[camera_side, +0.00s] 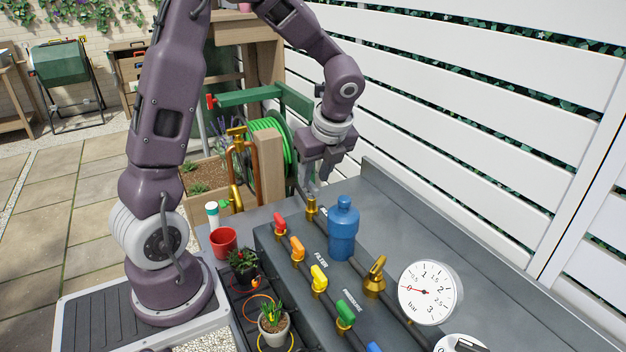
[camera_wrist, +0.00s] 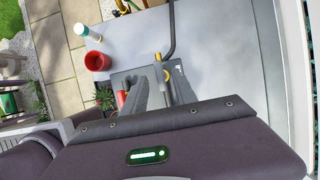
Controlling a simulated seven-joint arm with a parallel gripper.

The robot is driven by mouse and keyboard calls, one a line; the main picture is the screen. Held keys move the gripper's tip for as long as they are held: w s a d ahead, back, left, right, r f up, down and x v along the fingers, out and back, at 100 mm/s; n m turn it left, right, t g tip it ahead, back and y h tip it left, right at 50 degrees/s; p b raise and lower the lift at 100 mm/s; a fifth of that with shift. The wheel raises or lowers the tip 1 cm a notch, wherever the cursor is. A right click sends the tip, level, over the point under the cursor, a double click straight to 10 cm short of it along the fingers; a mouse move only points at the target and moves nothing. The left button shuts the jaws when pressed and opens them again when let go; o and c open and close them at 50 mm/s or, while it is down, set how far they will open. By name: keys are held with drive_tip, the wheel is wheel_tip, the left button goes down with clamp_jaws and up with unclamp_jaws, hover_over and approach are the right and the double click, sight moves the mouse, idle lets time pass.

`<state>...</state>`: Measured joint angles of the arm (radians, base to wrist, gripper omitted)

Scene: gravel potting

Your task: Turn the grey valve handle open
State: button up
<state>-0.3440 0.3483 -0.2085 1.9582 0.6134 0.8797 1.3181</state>
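A brass valve (camera_side: 311,209) stands on the dark pipe at the far end of the grey bench. I cannot clearly separate its grey handle from my fingers in either view. My gripper (camera_side: 311,184) points down just above this valve. In the wrist view, my gripper (camera_wrist: 157,82) shows two dark grey fingers with a gap between them, so it looks open. Brass parts of the valve (camera_wrist: 166,75) show beside the right finger. Whether the fingers touch the handle is hidden.
A blue bottle-shaped filter (camera_side: 343,230) stands close to the right of the valve. Red (camera_side: 279,222), orange (camera_side: 297,247), yellow (camera_side: 319,280) and green (camera_side: 345,314) handles line the panel. A pressure gauge (camera_side: 427,292) reads near zero. A red cup (camera_side: 223,241) stands left.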

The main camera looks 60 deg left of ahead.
drive_tip(key=shift+x, duration=1.1)
clamp_jaws()
